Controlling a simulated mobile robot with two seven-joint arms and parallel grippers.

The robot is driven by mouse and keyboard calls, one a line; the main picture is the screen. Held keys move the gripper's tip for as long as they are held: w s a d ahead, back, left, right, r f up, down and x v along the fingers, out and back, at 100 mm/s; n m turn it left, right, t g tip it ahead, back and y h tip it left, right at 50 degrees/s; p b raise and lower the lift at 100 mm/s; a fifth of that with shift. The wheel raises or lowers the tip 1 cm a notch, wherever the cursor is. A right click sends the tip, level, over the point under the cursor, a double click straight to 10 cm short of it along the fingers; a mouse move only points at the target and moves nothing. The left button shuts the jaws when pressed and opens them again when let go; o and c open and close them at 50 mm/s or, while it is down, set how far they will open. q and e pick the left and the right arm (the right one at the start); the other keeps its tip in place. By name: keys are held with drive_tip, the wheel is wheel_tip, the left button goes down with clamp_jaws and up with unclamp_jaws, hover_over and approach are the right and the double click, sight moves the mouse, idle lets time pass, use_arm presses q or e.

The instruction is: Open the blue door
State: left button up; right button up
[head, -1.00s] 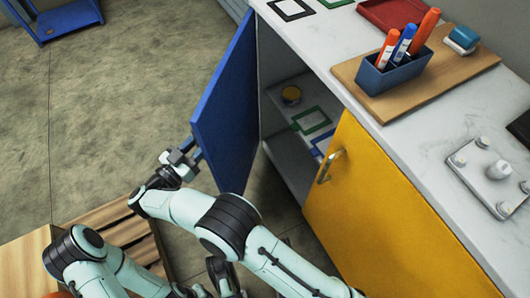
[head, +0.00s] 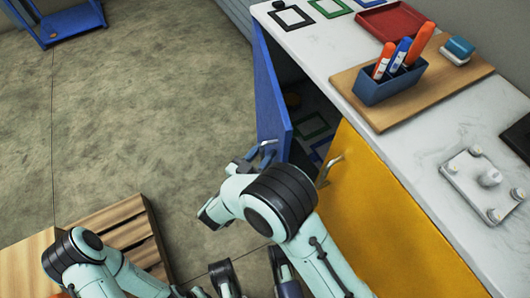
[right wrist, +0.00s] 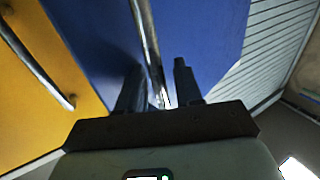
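The blue door (head: 271,95) stands ajar at the left of the counter cabinet, with a dark gap between it and the yellow door. Its face fills the middle of the right wrist view (right wrist: 215,45). The door's metal handle (right wrist: 147,40) runs down between the fingers of my right gripper (right wrist: 160,88). The fingers stand apart with a gap beside the bar, so the gripper looks open around it. In the head view my right gripper (head: 257,158) is at the door's lower outer edge, partly hidden by its arm.
The yellow door (head: 385,205), with its own metal handle (head: 328,170), is close to the right of my right arm. The white countertop (head: 440,130) holds a wooden board (head: 440,85) with a pen holder. A wooden crate (head: 125,225) stands lower left. Floor left of the door is clear.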

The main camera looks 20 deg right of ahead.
drive_tip(key=shift+s+d, duration=0.1)
drive_tip(key=shift+d, duration=0.35)
drive_tip(key=w+a+p+v, duration=0.1)
drive_tip(key=w+p+v, duration=0.1)
drive_tip(key=v, duration=1.3)
drive_tip(key=shift+a+p, duration=0.4)
drive_tip(key=shift+p, duration=0.1)
idle(0.5)
